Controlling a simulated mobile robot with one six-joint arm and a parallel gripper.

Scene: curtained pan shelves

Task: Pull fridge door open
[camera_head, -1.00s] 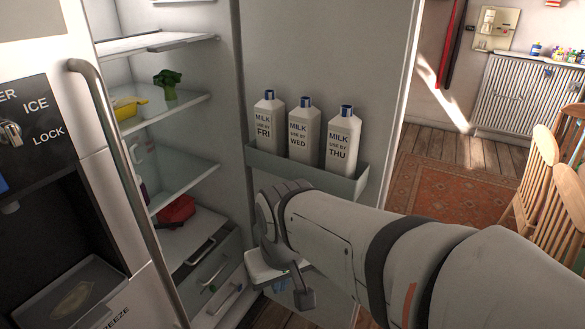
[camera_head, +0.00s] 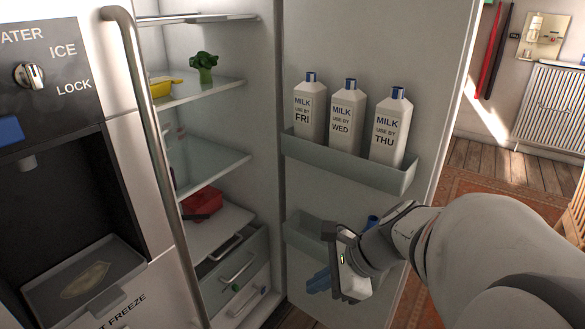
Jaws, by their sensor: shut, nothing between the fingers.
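The fridge door (camera_head: 432,75) stands wide open on the right, its inner face turned toward me. Its upper rack (camera_head: 350,160) holds three milk cartons, FRI (camera_head: 309,112), WED (camera_head: 346,118) and THU (camera_head: 389,135). A lower door rack (camera_head: 305,232) is partly hidden by my gripper. My gripper (camera_head: 340,280) is in front of the lower part of the door's inner face, with nothing held. I cannot tell whether it touches the door. The door's outer side and its handle are hidden.
The fridge shelves hold a broccoli (camera_head: 203,66), a yellow item (camera_head: 162,87) and a red item (camera_head: 202,203). A long vertical handle (camera_head: 147,130) belongs to the freezer door with the dispenser at left. A rug (camera_head: 500,192) lies beyond the door.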

